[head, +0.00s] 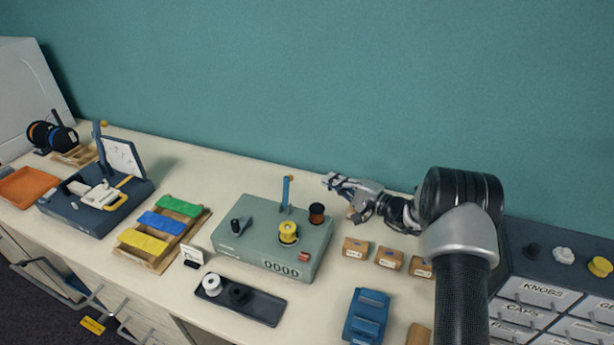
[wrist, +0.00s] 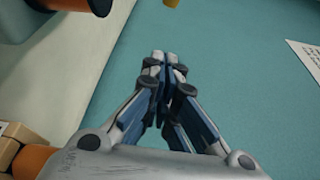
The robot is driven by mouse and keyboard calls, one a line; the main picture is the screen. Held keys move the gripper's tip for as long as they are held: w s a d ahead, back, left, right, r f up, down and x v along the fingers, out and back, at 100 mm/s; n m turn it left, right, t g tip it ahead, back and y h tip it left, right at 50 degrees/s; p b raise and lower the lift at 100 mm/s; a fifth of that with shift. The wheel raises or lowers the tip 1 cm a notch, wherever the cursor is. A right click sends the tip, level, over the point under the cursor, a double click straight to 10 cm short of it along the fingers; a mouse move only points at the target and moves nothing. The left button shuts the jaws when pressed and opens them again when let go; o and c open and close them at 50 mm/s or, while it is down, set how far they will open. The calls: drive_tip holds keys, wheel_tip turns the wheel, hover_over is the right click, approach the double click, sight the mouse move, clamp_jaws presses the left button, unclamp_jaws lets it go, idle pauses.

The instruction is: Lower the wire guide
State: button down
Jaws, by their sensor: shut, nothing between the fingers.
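The winding machine (head: 250,225) is a grey-green box on the table with a counter on its front. The wire guide appears to be the blue lever (head: 286,192) with a small yellow-orange tip, standing nearly upright at the box's back edge. A yellow spool (head: 288,231) sits in front of it and a dark copper spool (head: 316,213) to its right. My gripper (head: 327,180) is shut and empty, to the right of the lever's top and apart from it. In the wrist view the closed fingertips (wrist: 163,60) point towards a small yellow piece (wrist: 172,3), perhaps the lever's tip, cut off at the top.
Small cardboard boxes (head: 389,258) stand to the machine's right. A dark tray (head: 262,307) with spools and a blue holder (head: 366,316) lie in front. A wooden rack (head: 153,263) with coloured pieces is left. The teal wall (head: 250,90) rises close behind.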

sight(288, 191)
drive_tip(key=w+a+b, duration=0.2)
drive_tip(key=w+a, duration=0.1)
drive_tip(key=a, duration=0.6)
idle(0.3)
